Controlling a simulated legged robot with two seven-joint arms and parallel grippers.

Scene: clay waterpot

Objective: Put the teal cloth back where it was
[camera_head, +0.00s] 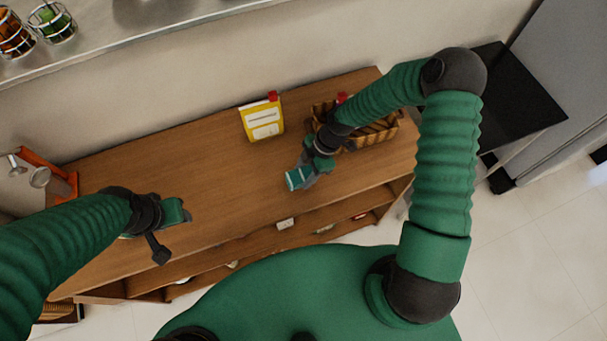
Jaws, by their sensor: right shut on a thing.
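The teal cloth (296,179) is a small folded piece above the middle of the wooden counter. My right gripper (307,177) is shut on it. I cannot tell whether the cloth touches the wood. My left gripper (160,252) is over the left part of the counter, away from the cloth. One dark finger of it shows, and its opening cannot be made out.
A wicker basket (374,135) stands at the right end of the counter, partly hidden by my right arm. A yellow and white container (262,118) with a red top stands at the back. An orange rack (52,172) is at the left end. Open wood lies between.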

